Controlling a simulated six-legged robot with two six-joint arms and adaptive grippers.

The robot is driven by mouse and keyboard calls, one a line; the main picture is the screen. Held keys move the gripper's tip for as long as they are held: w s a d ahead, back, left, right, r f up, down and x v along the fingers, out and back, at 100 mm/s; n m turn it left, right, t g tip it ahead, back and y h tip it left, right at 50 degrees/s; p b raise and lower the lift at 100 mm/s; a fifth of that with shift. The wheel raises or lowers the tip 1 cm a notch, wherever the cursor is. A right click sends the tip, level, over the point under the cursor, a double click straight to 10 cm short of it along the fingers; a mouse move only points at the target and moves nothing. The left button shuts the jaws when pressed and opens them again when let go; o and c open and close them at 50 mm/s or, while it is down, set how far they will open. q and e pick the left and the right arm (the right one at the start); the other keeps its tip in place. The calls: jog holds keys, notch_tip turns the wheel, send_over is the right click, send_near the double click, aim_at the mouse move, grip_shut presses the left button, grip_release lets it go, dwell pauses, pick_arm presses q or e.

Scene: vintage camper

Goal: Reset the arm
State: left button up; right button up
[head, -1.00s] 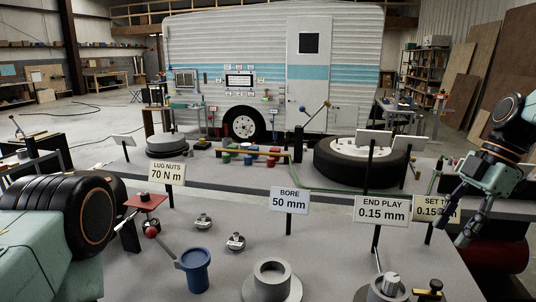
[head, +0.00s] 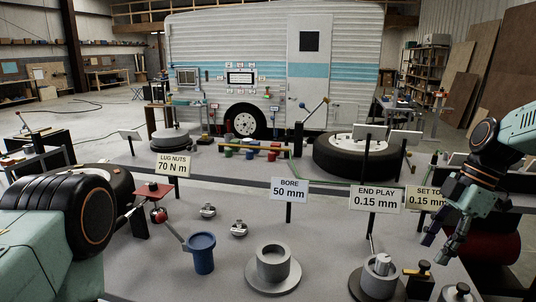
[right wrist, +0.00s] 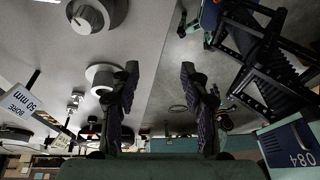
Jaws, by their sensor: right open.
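My right gripper (head: 440,246) hangs at the right of the head view, fingers pointing down, over the right side of the workbench. In the right wrist view its two dark fingers (right wrist: 159,72) stand wide apart with nothing between them. My left arm's teal and black links fill the lower left of the head view, and its fingers are not visible. On the workbench (head: 335,245) are a grey ring-shaped bore part (head: 272,264), a blue cup (head: 202,254) with a red-knobbed lever, and a round fixture with a pale knob (head: 380,278).
Signs stand along the bench's far edge: lug nuts (head: 171,165), bore (head: 289,189), end play (head: 376,198). Small metal parts (head: 208,210) and black-and-brass pieces (head: 418,279) sit on the bench. A tire (head: 350,160) lies on the farther bench; a camper (head: 270,60) stands behind.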

jog(key=s+a+f+m+h, duration=0.1)
jog(key=s+a+f+m, duration=0.25)
jog(key=f, duration=0.55)
jog(key=s+a+f+m+h, duration=0.1)
jog(key=s+a+f+m, duration=0.15)
jog(key=s+f, duration=0.4)
jog(key=s+a+f+m+h, duration=0.1)
jog(key=s+a+f+m, duration=0.2)
jog(key=f, duration=0.7)
jog(key=s+a+f+m+h, duration=0.1)
jog(key=s+f+m, duration=0.3)
jog(key=s, duration=0.6)
jog(key=s+a+f+m, duration=0.15)
jog(key=s+m, duration=0.35)
jog(key=s, duration=0.6)
notch_tip(320, 180, down, 10)
jog(key=b, duration=1)
jog(key=shift+w+d+t, duration=0.3)
jog(key=shift+w+d, duration=0.1)
jog(key=shift+w, duration=0.05)
jog(key=shift+r, duration=0.1)
jog(key=shift+s, duration=0.1)
